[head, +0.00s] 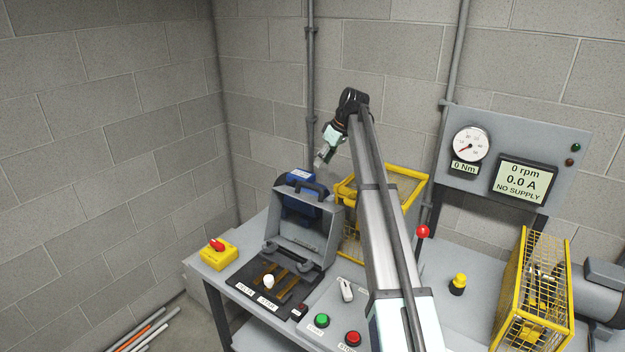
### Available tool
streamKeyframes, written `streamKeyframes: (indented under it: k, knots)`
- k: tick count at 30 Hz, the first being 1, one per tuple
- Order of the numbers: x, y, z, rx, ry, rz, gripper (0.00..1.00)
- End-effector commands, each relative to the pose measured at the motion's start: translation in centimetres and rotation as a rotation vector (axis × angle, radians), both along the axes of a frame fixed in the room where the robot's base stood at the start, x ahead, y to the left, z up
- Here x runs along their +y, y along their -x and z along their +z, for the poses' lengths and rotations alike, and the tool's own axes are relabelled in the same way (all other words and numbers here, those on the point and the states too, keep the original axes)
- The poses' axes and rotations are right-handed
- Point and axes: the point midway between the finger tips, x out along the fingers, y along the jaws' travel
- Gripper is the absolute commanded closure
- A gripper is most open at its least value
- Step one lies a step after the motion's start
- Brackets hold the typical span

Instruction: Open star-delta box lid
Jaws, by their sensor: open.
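The star-delta box (237,280) is a low black panel with brass strips, a white knob (268,281) and labels reading DELTA and STAR. Its grey lid (327,242) stands raised at the back of the panel, its recessed side facing me, so the brass strips are exposed.
A blue machine (297,207) sits behind the lid. A yellow mesh guard (405,172) stands behind my arm. A yellow box with a red switch (216,252) is at left; green (321,320) and red (353,338) buttons are in front. Another yellow cage (537,290) stands at right.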

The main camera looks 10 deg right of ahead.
Motion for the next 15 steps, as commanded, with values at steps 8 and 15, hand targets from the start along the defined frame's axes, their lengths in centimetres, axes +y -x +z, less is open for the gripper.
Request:
streamKeyframes:
  k: [8,15]
  knots:
    - [2.0,-0.9,-4.9,0.001,0.000,0.001,0.55]
    - [3.2,-1.6,-8.1,0.001,0.001,0.000,0.55]
